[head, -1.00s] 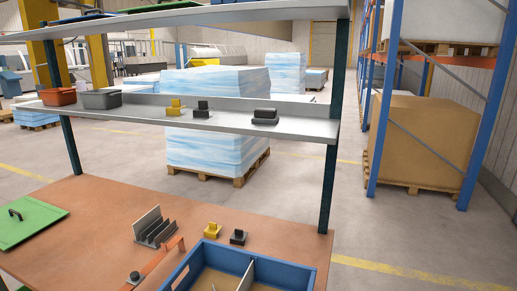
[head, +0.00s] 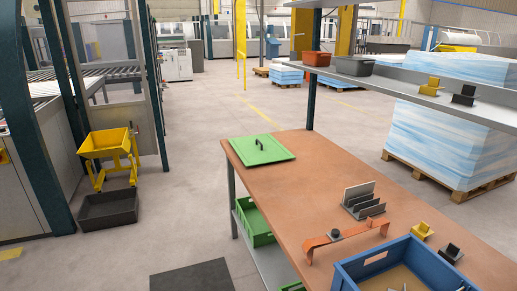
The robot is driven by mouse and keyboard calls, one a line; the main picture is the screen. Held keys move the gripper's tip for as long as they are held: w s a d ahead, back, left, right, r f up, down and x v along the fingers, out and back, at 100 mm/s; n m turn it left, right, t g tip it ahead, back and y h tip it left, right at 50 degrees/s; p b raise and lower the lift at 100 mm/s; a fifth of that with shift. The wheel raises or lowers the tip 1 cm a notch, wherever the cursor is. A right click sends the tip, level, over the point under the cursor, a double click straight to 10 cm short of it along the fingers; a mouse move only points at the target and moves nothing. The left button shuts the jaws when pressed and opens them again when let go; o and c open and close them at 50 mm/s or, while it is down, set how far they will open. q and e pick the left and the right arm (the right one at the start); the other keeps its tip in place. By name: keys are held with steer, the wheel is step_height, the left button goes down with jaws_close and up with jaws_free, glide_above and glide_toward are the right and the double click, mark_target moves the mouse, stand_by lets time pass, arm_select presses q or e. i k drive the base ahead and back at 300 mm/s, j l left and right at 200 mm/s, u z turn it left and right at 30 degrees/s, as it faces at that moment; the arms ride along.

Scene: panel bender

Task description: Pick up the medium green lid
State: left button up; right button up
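The green lid (head: 262,151) lies flat on the far left corner of the brown workbench (head: 317,177) in the head view. A dark handle (head: 260,144) stands up at its middle. Nothing covers the lid. Neither of my grippers shows in the head view.
On the bench are a grey slotted rack (head: 362,203), an orange bracket (head: 345,236), a blue crate (head: 375,272) and small yellow and black pieces. A green bin (head: 256,224) sits on the shelf below. A yellow cart (head: 108,148) stands left.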

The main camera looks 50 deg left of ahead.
mark_target(260, 150)
steer(key=u, duration=1.5)
steer(key=l+z, duration=0.1)
steer(key=z, duration=0.3)
steer(key=l+z, duration=0.1)
steer(key=z, duration=0.35)
steer(key=l+z, duration=0.1)
steer(key=z, duration=0.3)
steer(key=u, duration=1.35)
steer(key=i+j+z, duration=0.2)
steer(key=z, duration=0.7)
steer(key=i+j+z, duration=0.15)
steer(key=j, duration=0.2)
steer(key=i+j+z, duration=0.15)
steer(key=j, duration=0.2)
steer(key=i+j+z, duration=0.15)
steer(key=j, duration=0.25)
steer(key=i+j+z, duration=0.15)
steer(key=j, duration=0.25)
steer(key=i+j+z, duration=0.15)
steer(key=j, duration=0.25)
